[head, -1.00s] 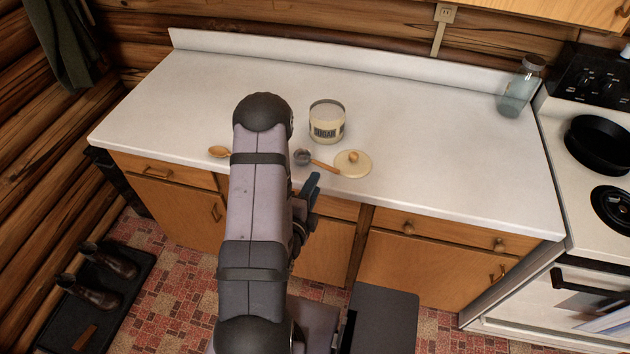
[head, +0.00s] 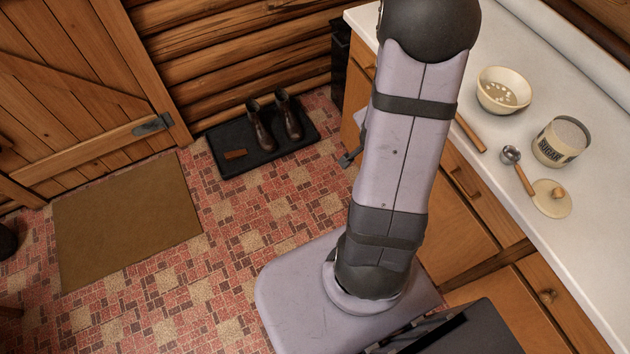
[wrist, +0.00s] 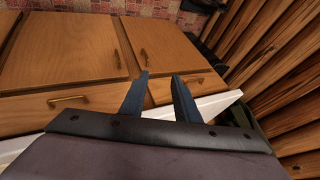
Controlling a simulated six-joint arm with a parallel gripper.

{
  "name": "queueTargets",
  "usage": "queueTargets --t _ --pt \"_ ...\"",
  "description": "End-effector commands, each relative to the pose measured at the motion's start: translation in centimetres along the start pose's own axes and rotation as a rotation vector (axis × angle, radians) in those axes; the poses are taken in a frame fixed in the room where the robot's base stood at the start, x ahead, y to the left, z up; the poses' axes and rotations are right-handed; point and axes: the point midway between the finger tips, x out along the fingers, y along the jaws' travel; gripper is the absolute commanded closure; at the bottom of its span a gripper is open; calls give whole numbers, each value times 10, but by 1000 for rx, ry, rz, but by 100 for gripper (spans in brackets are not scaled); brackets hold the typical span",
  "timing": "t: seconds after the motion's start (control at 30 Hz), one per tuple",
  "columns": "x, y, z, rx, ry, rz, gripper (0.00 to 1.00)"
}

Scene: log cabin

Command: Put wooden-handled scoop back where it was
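The wooden-handled scoop (head: 511,156) lies on the white counter (head: 602,227), with its round metal bowl toward the back left. Its wooden handle points to the cream lid (head: 551,198), and its end is at or very near the lid's edge. The sugar canister (head: 561,142) stands open just right of the scoop. My gripper (wrist: 161,76) is open in the wrist view, its two dark blue fingers apart with nothing between them. It is in front of the cabinets, away from the scoop. In the head view my arm hides most of it.
A cream bowl (head: 503,91) with pale pieces inside stands behind the scoop. A wooden handle (head: 470,133) shows beside my arm; its other end is hidden. Boots (head: 273,120) stand on a black tray by the log wall. Cabinet doors (wrist: 65,45) fill much of the wrist view.

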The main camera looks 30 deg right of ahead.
Motion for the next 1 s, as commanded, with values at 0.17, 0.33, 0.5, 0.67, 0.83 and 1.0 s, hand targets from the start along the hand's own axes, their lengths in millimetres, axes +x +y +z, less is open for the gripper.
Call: queueTargets --t 0.17,0.33,0.5,0.67,0.83,1.0 --pt "-51 -34 86 -493 -257 6 71" --pt "-112 -27 144 -946 -464 12 71" --pt "-162 -8 171 -1280 -605 17 71" --pt "-187 6 178 -1447 -676 25 71" --pt "-194 11 179 -1493 -698 28 71" --pt "-194 11 179 -1490 -698 29 71"
